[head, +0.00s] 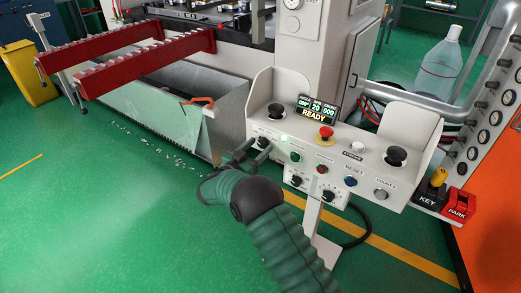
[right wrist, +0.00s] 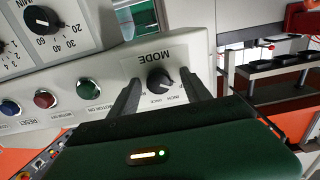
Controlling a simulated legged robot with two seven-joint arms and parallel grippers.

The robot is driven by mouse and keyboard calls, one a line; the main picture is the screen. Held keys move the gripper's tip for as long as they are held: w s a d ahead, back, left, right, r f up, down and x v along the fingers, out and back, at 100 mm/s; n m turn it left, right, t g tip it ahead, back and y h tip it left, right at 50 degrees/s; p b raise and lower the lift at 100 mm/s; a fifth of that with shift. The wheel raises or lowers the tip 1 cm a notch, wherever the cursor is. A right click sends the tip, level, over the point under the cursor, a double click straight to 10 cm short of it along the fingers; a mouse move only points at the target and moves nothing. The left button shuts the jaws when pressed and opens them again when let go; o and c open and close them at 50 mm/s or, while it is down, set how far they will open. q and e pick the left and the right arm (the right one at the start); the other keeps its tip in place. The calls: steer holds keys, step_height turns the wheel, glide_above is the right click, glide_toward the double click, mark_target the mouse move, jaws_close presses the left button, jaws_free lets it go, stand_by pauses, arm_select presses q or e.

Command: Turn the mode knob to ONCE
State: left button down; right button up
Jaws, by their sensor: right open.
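The mode knob (right wrist: 158,81) is a black round knob with a pale pointer line, on the white control panel (head: 335,167) under the word MODE. It appears upside down in the right wrist view, and its small position labels are too small to read surely. In the head view the knob (head: 263,142) is partly hidden by my right gripper (head: 254,151), at the panel's left end. My right gripper is open, with one dark finger on each side of the knob (right wrist: 160,88). I cannot tell if the fingers touch it. My left gripper is out of view.
A lit READY display (head: 315,110), a red emergency button (head: 325,133) and several coloured buttons sit on the panel. Two black palm buttons (head: 277,111) (head: 396,155) stand near its ends inside upright side guards. A red rack (head: 145,64) is at left; green floor (head: 100,210) is open.

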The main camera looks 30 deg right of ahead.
steer(key=shift+a+r, duration=0.4)
steer(key=shift+d+f, duration=0.35)
steer(key=shift+d, duration=0.35)
steer(key=shift+c, duration=0.4)
steer(key=shift+d+f, duration=0.1)
steer(key=shift+d, duration=0.25)
steer(key=shift+c, duration=1.1)
steer(key=shift+s, duration=0.1)
steer(key=shift+c, duration=1.3)
steer(key=shift+w+a, duration=0.2)
steer(key=shift+a, duration=0.15)
jaws_close()
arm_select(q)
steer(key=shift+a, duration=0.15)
arm_select(e)
steer(key=shift+d, duration=0.1)
